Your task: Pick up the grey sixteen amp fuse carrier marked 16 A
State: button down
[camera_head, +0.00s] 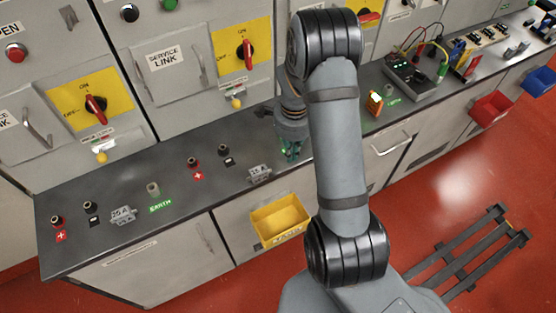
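A small grey fuse carrier (260,174) lies on the dark bench top near its front edge, left of my arm. Its lettering is small and seems to read 16 A. A second grey carrier (123,216) lies further left; its marking looks different, perhaps 25 A. My gripper (291,152) points down close over the bench, a little right of and behind the nearer carrier, apart from it. A green patch shows at its fingertips. My arm partly covers it, and I cannot tell whether its fingers are open.
Red and black terminals (193,163) and a green EARTH label (160,206) are on the bench. A yellow bin (280,221) hangs on the front. Cabinets with red rotary switches (96,104) stand behind. A test instrument (409,79) stands further right.

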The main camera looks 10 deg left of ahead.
aim_at(272, 171)
jog(key=shift+s+f, duration=0.1)
jog(key=shift+f, duration=0.85)
jog(key=s+a+p, duration=0.2)
jog(key=a, duration=0.1)
jog(key=shift+s+f, duration=0.1)
jog(key=shift+f, duration=0.1)
jog(key=shift+a+f+p, duration=0.1)
jog(key=shift+a+p, duration=0.05)
jog(key=shift+p, duration=0.15)
jog(key=shift+s+a+f+b, duration=0.25)
jog(key=shift+s+a+b, duration=0.35)
jog(key=shift+a+b, duration=0.4)
jog(key=shift+s+r, duration=0.15)
jog(key=shift+r, duration=0.1)
jog(key=shift+d, duration=0.1)
